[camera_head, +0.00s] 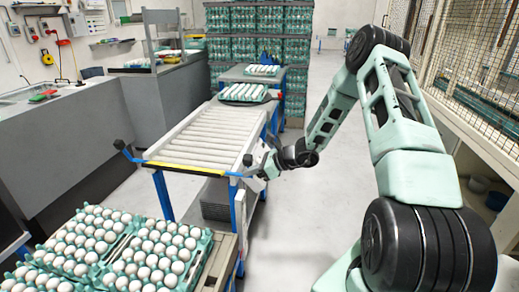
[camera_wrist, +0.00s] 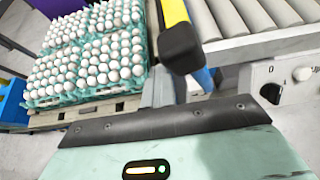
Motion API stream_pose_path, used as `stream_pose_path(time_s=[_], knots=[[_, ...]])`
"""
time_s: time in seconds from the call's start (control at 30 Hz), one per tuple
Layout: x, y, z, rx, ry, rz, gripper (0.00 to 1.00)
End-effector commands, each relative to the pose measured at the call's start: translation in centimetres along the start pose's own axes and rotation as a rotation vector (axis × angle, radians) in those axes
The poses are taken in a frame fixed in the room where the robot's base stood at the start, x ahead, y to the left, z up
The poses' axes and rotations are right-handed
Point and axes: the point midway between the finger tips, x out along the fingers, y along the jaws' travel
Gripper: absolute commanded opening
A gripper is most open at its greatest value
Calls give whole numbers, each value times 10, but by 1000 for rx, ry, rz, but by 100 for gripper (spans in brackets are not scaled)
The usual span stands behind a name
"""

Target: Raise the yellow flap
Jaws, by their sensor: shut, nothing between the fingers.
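The yellow flap (camera_head: 185,168) is a thin strip across the near end of the roller conveyor, between blue side brackets with black end knobs. My gripper (camera_head: 258,170) is at the right end of the flap, close beside the right black knob (camera_head: 248,160). In the wrist view its grey fingers (camera_wrist: 160,88) are shut and empty, just below and left of the knob. I cannot tell whether they touch it.
The roller conveyor (camera_head: 205,135) runs away from me, with an egg tray (camera_head: 245,99) at its far end. Stacked egg trays (camera_head: 72,236) stand at the near left on a wooden pallet (camera_head: 222,262). A white switch panel (camera_wrist: 272,80) is right of my gripper.

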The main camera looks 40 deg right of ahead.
Motion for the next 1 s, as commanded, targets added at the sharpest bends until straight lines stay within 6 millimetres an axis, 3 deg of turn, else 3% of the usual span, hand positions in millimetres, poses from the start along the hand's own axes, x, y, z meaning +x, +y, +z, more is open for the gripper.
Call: stream_pose_path(time_s=[1.0], knots=[[0,-88,0,-2,0,-3,0]])
